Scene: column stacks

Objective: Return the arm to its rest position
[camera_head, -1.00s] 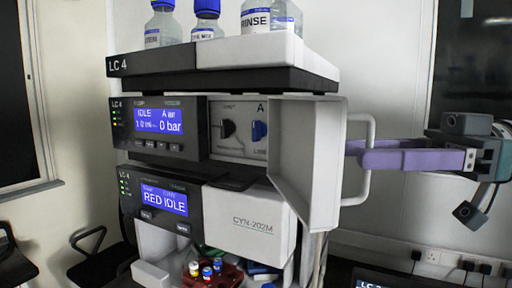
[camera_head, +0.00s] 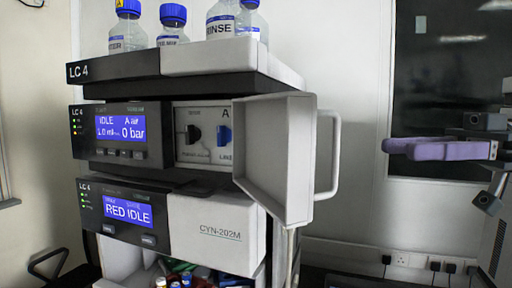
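My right gripper (camera_head: 397,147), with purple fingers, is at the right of the head view. Its fingers point left toward the open door's handle (camera_head: 336,155), with a clear gap between them and nothing visible in them. They are seen nearly edge-on, so their opening is hard to judge. The white door (camera_head: 275,165) stands swung open on the LC 4 column stack (camera_head: 215,225). My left gripper is not in view.
Blue-capped bottles (camera_head: 172,28) stand on top of the stack. The open door juts out toward the right. Several small vials (camera_head: 175,283) show at the bottom. Wall sockets (camera_head: 401,259) with plugs are at the lower right. The space between handle and gripper is free.

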